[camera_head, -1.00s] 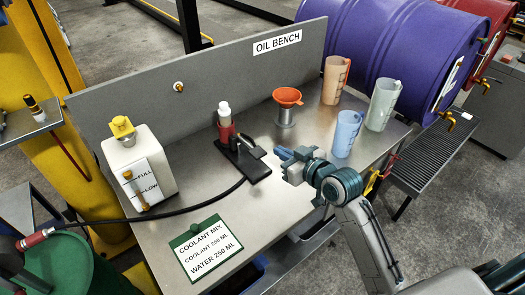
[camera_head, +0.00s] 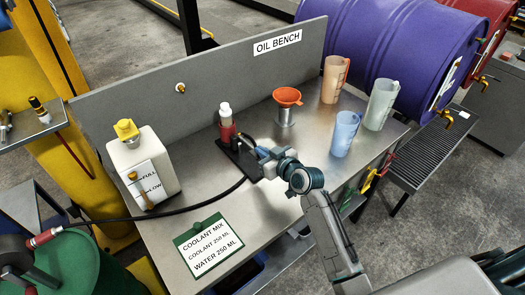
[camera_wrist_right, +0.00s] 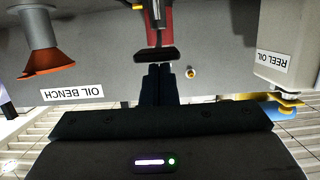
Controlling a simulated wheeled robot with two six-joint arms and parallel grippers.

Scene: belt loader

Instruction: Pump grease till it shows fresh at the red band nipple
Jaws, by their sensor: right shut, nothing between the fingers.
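The pump (camera_head: 226,130) stands on the bench, with a red body, a white cap and a black base. Its red body and dark crossbar (camera_wrist_right: 155,54) also show in the wrist view. A black hose (camera_head: 130,218) runs left to a red coupler (camera_head: 42,238) by a dark fitting over a green drum-like body. I cannot make out a red band nipple or any grease there. My right gripper (camera_head: 262,153) is shut and empty beside the pump. Its fingers (camera_wrist_right: 158,82) point at the crossbar; whether they touch it is unclear. My left gripper is not in view.
A white jug (camera_head: 138,165) stands left on the bench and a green-edged sign (camera_head: 208,243) lies at the front. An orange funnel (camera_head: 287,96) and several measuring jugs stand behind and right.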

